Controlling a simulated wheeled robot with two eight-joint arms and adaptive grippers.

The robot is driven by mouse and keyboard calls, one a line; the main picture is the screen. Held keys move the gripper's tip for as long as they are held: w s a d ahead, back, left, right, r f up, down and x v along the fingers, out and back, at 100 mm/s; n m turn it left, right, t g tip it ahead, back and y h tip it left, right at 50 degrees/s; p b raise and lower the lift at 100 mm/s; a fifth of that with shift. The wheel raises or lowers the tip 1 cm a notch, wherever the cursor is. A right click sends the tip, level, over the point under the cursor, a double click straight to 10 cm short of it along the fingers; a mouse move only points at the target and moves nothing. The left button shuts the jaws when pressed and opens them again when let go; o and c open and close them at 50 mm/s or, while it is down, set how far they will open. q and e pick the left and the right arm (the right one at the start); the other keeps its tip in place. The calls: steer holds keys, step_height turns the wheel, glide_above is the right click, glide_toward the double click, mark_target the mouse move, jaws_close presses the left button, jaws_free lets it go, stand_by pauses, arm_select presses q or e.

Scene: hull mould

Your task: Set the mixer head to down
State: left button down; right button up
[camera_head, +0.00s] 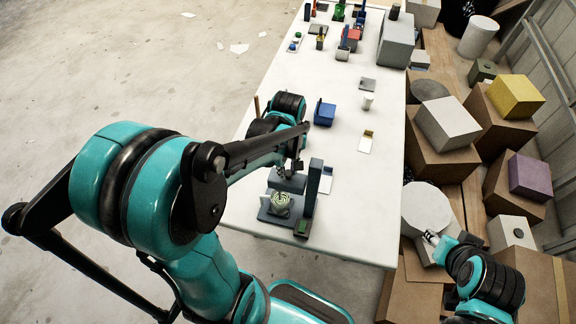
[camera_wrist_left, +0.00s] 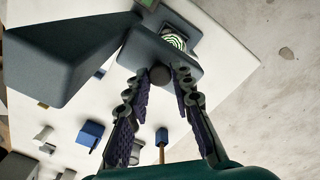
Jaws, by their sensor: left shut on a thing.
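The blue-grey mixer stands at the near end of the white table, with its tall column (camera_head: 311,190) and a bowl with a green spiral pattern (camera_head: 280,204). Its grey head (camera_head: 286,182) lies left of the column, partly behind my gripper; its exact tilt is hard to tell. In the left wrist view a dark round knob (camera_wrist_left: 160,76) sits between the fingertips of my left gripper (camera_wrist_left: 158,82), with the green spiral (camera_wrist_left: 174,41) beyond. My left gripper (camera_head: 290,168) is shut on this knob. My right gripper (camera_head: 432,238) is off the table's right side, small and unclear.
The white table (camera_head: 340,225) also holds a blue box (camera_head: 324,114), a white cup (camera_head: 367,101) and several small items farther back. Cardboard boxes (camera_head: 440,155) with coloured blocks crowd the right side. The floor at left is mostly clear.

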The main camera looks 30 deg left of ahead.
arm_select(q)
steer(key=shift+f, duration=0.45)
steer(key=shift+r, duration=0.1)
arm_select(e)
steer(key=shift+f, duration=0.2)
arm_select(q)
steer(key=c, duration=1.3)
jaws_free()
step_height(320, 180, up, 12)
steer(key=shift+d, duration=0.1)
